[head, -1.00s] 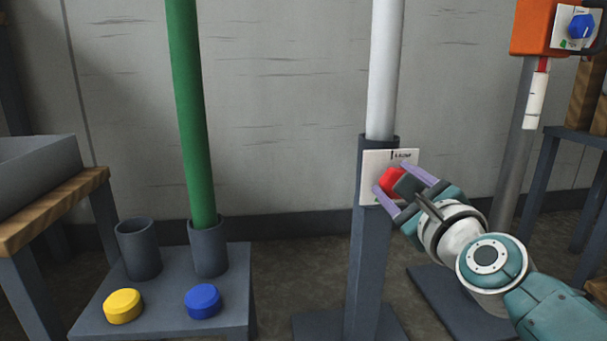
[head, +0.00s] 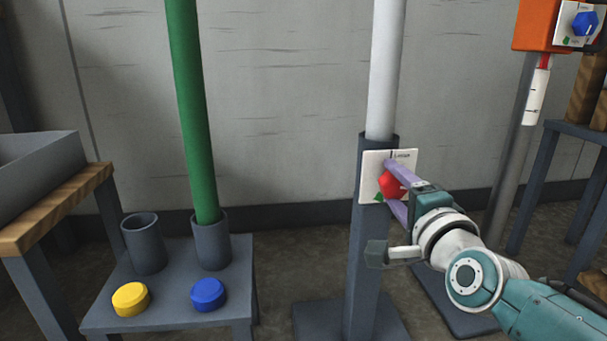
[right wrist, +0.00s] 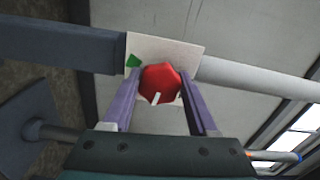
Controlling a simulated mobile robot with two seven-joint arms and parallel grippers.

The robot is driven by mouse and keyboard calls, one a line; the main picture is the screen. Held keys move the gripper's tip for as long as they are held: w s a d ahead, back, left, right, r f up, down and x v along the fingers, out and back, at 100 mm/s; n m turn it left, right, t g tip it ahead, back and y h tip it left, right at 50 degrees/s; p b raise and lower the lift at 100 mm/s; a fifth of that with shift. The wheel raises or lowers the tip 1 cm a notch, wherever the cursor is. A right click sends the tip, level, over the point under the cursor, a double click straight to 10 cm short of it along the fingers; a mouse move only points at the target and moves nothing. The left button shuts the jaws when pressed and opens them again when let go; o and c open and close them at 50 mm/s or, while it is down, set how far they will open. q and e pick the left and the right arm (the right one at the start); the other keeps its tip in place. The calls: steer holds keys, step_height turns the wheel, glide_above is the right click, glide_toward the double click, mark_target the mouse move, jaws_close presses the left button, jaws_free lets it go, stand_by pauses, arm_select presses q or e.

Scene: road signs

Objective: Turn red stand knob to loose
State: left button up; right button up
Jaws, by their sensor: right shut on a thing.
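The red knob (head: 389,186) sits on a white plate (head: 373,163) with lettering along its top, fixed to the dark stand (head: 364,250) that holds a white pole (head: 384,70). My right gripper (head: 396,187) is shut on the red knob, one purple finger above it and one below. In the right wrist view the red knob (right wrist: 161,84) lies between the two fingers and shows a white pointer mark. A green mark (right wrist: 133,61) shows on the plate beside it. The left gripper is not in view.
A low table (head: 165,318) at left bears two dark cups, a yellow button (head: 130,299) and a blue button (head: 208,294); a green pole (head: 191,110) stands in one cup. At right is an orange box (head: 534,25) with a blue knob (head: 584,24).

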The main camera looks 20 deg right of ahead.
steer(key=n+p, duration=0.1)
steer(key=n, duration=0.3)
steer(key=shift+n, duration=0.3)
steer(key=n+p, duration=0.1)
steer(key=n, duration=0.4)
steer(key=shift+d+f, duration=0.1)
steer(key=n+p, duration=0.1)
steer(key=n, duration=0.9)
steer(key=shift+d, duration=0.1)
steer(key=shift+n, duration=0.3)
steer(key=o, duration=1.4)
steer(key=shift+c, duration=0.2)
steer(key=shift+s, duration=0.1)
